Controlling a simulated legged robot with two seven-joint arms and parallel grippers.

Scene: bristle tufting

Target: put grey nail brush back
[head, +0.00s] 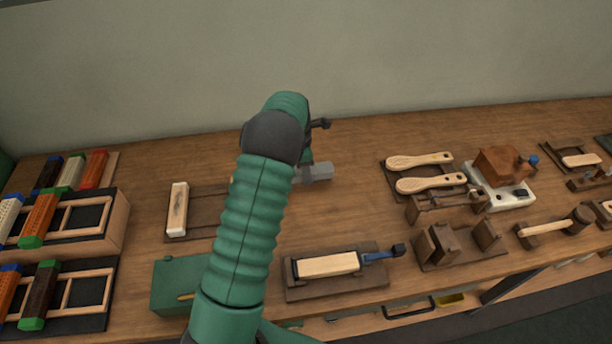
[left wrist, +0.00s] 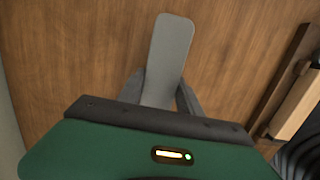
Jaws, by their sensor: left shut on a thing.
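The grey nail brush (head: 317,172) is a small, flat grey block above the middle of the bench. It is close to the bench top, but I cannot tell whether it touches it. My left gripper (head: 303,172) is shut on it, mostly hidden behind my green arm in the head view. In the left wrist view the grey nail brush (left wrist: 170,50) sticks out as a rounded slab between the two dark fingers of my left gripper (left wrist: 160,95). Its bristles are not visible. My right gripper is in neither view.
A dark wooden tray (head: 208,205) left of my arm has a pale brush (head: 177,209) at its left end. Two wooden-handled brushes (head: 420,160) lie to the right. Racks of coloured brushes (head: 118,222) stand at far left. Bare bench lies around the grey brush.

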